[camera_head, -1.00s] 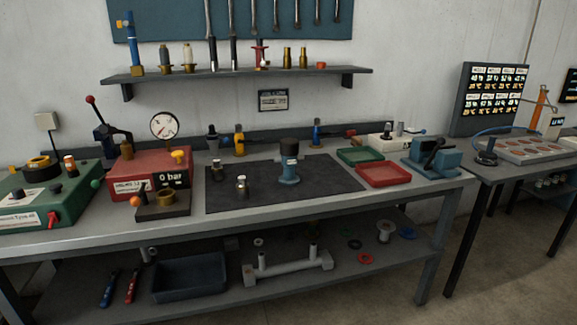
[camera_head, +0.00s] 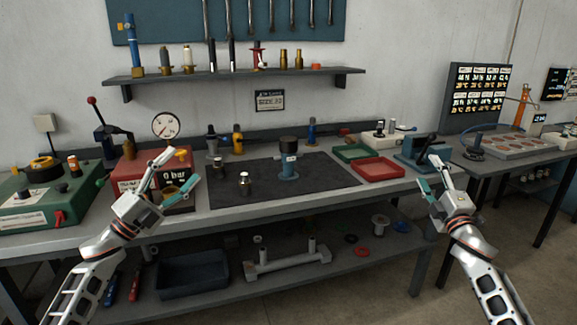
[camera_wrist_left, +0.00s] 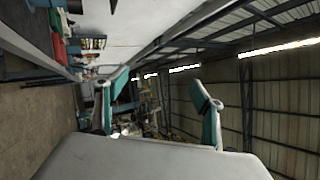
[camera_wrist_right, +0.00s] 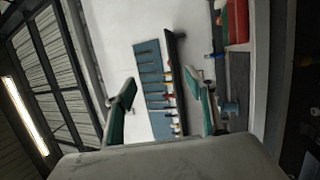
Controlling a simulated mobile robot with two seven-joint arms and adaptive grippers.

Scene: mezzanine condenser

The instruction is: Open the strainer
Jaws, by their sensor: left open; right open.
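What looks like the strainer is a blue upright body with a dark round cap (camera_head: 288,160), standing on the dark mat in the middle of the bench. It seems closed by the cap. My left gripper (camera_head: 176,178) is open and empty, raised in front of the red gauge unit, left of the strainer. My right gripper (camera_head: 431,174) is open and empty, raised in front of the blue vice at the right, well apart from the strainer. Both pairs of fingers also show spread in the left wrist view (camera_wrist_left: 160,95) and the right wrist view (camera_wrist_right: 163,95).
Small metal fittings (camera_head: 244,182) stand on the mat (camera_head: 262,194) left of the strainer. A red tray (camera_head: 378,168) and a green tray (camera_head: 350,153) lie to its right. The blue vice (camera_head: 420,154) stands further right. The mat in front of the strainer is clear.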

